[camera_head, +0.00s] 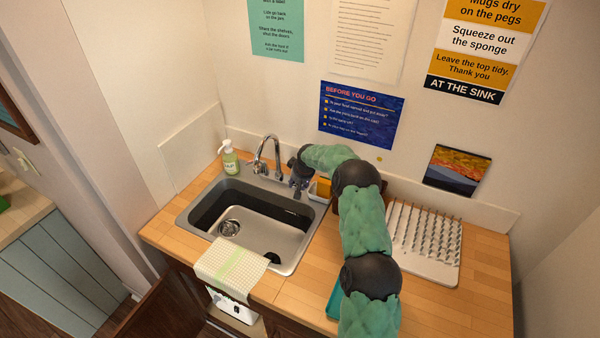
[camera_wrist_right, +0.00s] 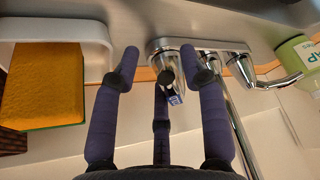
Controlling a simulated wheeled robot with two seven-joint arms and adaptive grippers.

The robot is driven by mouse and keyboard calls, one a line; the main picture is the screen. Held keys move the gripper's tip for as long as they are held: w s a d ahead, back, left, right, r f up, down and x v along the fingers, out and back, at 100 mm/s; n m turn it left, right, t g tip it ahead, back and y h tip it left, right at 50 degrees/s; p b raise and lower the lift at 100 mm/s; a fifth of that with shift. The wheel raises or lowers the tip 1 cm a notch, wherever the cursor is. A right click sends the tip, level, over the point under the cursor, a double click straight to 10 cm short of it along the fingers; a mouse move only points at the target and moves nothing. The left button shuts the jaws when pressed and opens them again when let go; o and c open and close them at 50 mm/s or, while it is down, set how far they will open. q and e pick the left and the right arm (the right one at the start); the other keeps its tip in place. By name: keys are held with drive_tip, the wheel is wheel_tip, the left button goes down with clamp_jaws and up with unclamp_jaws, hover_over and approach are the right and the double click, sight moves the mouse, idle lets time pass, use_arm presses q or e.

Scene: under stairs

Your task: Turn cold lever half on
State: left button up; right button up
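The chrome tap (camera_head: 268,155) stands at the back edge of the sink. In the right wrist view the tap base (camera_wrist_right: 205,45) shows with two lever handles. The cold lever (camera_wrist_right: 173,97), with a blue mark, is at the handle beside my fingers. My right gripper (camera_wrist_right: 160,60) has its fingers spread around this lever, with the middle finger partly in front of it. I cannot tell whether any finger touches it. In the head view the right gripper (camera_head: 301,175) is just right of the tap, and it hides the cold lever. My left gripper is not in view.
A green soap bottle (camera_head: 229,157) stands left of the tap. A sponge (camera_wrist_right: 45,85) in a white holder (camera_wrist_right: 95,35) is close beside my right gripper. A cloth (camera_head: 232,268) hangs over the sink's front edge. A white drying rack (camera_head: 430,262) stands at the right.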

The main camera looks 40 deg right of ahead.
drive_tip(key=o, duration=0.4)
drive_tip(key=shift+w+d+r, duration=0.1)
drive_tip(key=shift+w+r, duration=0.05)
drive_tip(key=shift+d+r, duration=0.1)
drive_tip(key=shift+d, duration=0.05)
drive_tip(key=shift+d+r, duration=0.1)
drive_tip(key=shift+d, duration=0.05)
wheel_tip(320, 180, up, 7)
drive_tip(key=p, duration=0.2)
drive_tip(key=shift+r, duration=0.1)
